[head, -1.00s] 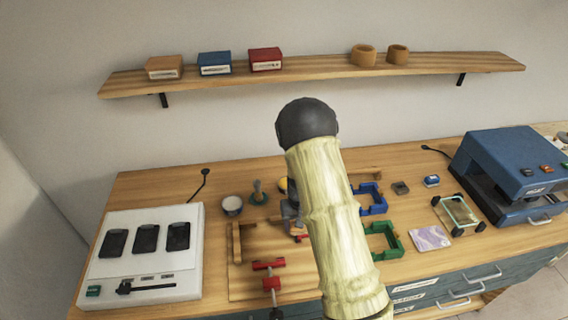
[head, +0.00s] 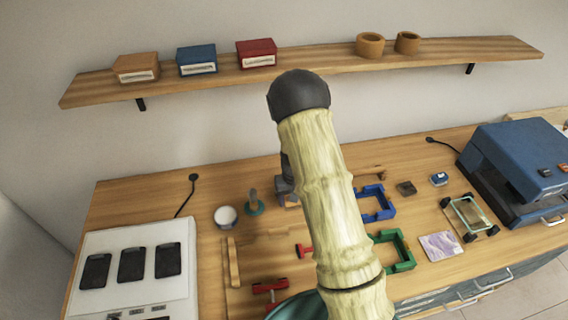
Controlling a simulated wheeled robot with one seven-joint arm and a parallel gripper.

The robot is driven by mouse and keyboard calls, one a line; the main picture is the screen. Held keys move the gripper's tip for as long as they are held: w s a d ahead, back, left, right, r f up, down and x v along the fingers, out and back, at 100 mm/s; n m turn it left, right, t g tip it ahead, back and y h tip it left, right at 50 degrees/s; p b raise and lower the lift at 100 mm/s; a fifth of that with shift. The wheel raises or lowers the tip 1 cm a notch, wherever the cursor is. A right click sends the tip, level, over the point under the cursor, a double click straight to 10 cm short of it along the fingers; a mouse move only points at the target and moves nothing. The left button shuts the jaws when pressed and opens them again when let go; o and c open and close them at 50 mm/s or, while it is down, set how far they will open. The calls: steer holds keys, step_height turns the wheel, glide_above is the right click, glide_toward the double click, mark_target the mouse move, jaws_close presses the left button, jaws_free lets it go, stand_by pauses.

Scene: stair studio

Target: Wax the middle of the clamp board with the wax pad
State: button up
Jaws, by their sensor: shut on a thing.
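The clamp board (head: 262,252) is a flat wooden board on the bench. It has a wooden bar (head: 232,263) along its left side and red clamps (head: 270,287) at its front and near its middle. My arm covers its right part. My gripper (head: 287,193) shows only as a grey piece left of my arm, over the back part of the board; its fingertips are mostly hidden. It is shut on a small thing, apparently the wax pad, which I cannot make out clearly. I cannot tell whether it touches the board.
A white cup (head: 226,216) and a green-based stand (head: 254,204) are behind the board. Blue (head: 377,203) and green (head: 395,250) frames lie right of my arm. A white panel device (head: 130,265) stands left, a blue press (head: 515,170) right. A shelf (head: 320,72) hangs above.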

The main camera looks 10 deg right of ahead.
steer(key=shift+s+a, duration=0.3)
steer(key=shift+s, duration=0.1)
steer(key=shift+n, duration=0.4)
steer(key=w+r, duration=0.1)
steer(key=w, duration=0.5)
steer(key=w+r, duration=0.1)
steer(key=w, duration=0.3)
steer(key=shift+r, duration=0.35)
steer(key=shift+w+r, duration=0.25)
steer(key=shift+w, duration=0.15)
steer(key=shift+f, duration=0.15)
